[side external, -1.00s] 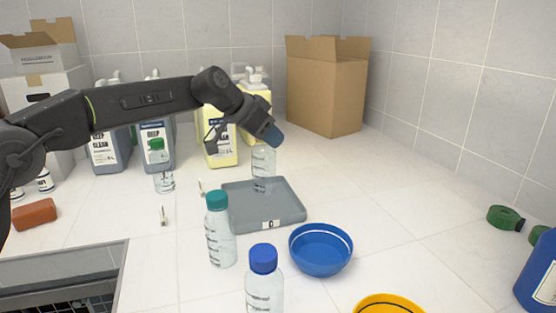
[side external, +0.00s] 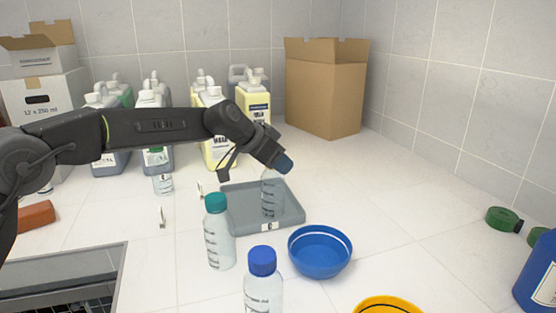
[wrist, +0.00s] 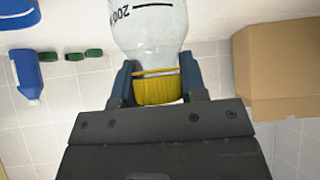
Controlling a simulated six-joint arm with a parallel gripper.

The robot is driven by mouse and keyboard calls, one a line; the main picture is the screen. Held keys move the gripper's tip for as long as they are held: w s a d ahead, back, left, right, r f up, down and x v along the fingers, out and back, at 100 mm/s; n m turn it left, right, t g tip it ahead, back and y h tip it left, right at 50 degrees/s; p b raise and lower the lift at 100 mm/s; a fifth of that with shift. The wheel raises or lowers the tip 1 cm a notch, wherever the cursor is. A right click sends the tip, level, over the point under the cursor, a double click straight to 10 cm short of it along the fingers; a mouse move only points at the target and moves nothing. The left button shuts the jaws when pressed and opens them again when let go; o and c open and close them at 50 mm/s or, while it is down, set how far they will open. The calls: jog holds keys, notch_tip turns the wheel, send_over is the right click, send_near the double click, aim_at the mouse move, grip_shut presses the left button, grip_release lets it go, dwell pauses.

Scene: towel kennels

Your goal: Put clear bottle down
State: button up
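My gripper (side external: 280,162) is shut on the yellow cap (wrist: 157,90) of a clear bottle (side external: 270,193), as the wrist view shows. The bottle hangs upright or nearly so over the grey tray (side external: 240,222). Its base appears at or just above the tray's floor; I cannot tell whether it touches. In the wrist view the bottle body (wrist: 148,25) with black volume marks extends away from the fingers. The cap is hidden behind the blue fingertips in the side external view.
A teal-capped bottle (side external: 219,235) and a blue-capped bottle (side external: 263,285) stand in front of the tray. A blue bowl (side external: 320,255) is at its front right. Canisters and a cardboard box (side external: 325,95) stand behind.

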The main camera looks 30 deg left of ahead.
jog(key=o, duration=0.4)
jog(key=shift+r, duration=0.1)
jog(key=shift+r, duration=0.25)
jog(key=s+a+r+n+y, duration=0.1)
jog(key=s+a+r, duration=0.35)
jog(key=s, duration=0.35)
jog(key=s+a+r, duration=0.3)
jog(key=s+r, duration=0.2)
jog(key=s, duration=0.3)
jog(key=s+a+f+n+y, duration=0.1)
jog(key=s+f, duration=0.3)
jog(key=s, duration=0.5)
jog(key=s+a+f+n+g+y, duration=0.1)
jog(key=s+a+f, duration=0.3)
jog(key=s, duration=0.4)
jog(key=s+a+f+n+g+y, duration=0.1)
jog(key=s+a+f+n, duration=0.1)
jog(key=s, duration=0.7)
notch_tip(320, 180, down, 2)
jog(key=shift+s+a+f+n+y, duration=0.15)
jog(key=shift+s+f+n+y, duration=0.2)
jog(key=shift+n, duration=0.35)
jog(key=shift+o, duration=0.2)
jog(key=shift+r, duration=0.1)
